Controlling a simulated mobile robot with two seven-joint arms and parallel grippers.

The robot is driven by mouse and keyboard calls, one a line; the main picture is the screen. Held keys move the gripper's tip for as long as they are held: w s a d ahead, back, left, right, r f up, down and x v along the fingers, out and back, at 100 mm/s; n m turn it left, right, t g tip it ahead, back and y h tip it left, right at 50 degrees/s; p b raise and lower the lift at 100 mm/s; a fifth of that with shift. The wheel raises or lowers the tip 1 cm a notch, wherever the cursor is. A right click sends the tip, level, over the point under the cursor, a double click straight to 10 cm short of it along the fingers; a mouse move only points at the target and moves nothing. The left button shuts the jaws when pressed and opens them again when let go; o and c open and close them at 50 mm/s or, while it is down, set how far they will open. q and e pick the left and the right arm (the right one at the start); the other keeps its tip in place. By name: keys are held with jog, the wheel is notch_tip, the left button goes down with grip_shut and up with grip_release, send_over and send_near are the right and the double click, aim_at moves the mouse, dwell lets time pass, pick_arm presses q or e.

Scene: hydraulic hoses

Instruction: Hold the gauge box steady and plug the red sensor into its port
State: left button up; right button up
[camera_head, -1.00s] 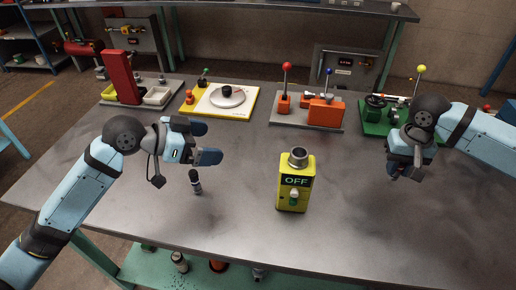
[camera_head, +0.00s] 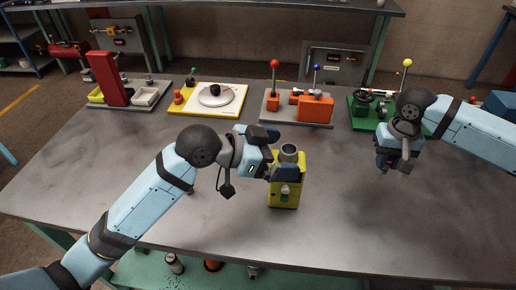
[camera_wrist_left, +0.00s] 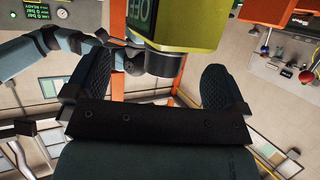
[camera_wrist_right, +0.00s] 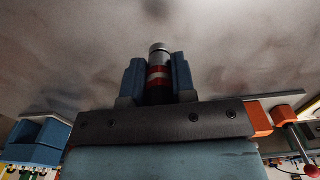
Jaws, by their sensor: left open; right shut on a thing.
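The yellow gauge box (camera_head: 297,182) stands upright on the table near the middle, with a grey round collar (camera_head: 289,150) on top. My left gripper (camera_head: 276,156) is open at the box's upper left, and its fingers partly hide the front face. In the left wrist view the box (camera_wrist_left: 188,30) and a dark round part lie ahead between the spread fingers; I cannot tell whether they touch. My right gripper (camera_head: 386,164) is shut on the sensor, away to the right above the table. The right wrist view shows the sensor (camera_wrist_right: 159,72), dark with red and white bands and a silver tip, between the fingers.
Another small dark plug (camera_head: 191,187) is mostly hidden behind my left arm. Along the back stand a red post with bins (camera_head: 106,78), a yellow board (camera_head: 207,99), an orange fixture (camera_head: 314,107) and a green fixture (camera_head: 362,112). The front right tabletop is clear.

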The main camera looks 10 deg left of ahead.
pick_arm(q)
jog(key=shift+x, duration=1.4)
jog(key=shift+c, duration=0.2)
jog(key=c, duration=1.1)
jog(key=shift+c, duration=0.3)
jog(key=shift+s+f, duration=0.1)
jog(key=shift+f, duration=0.15)
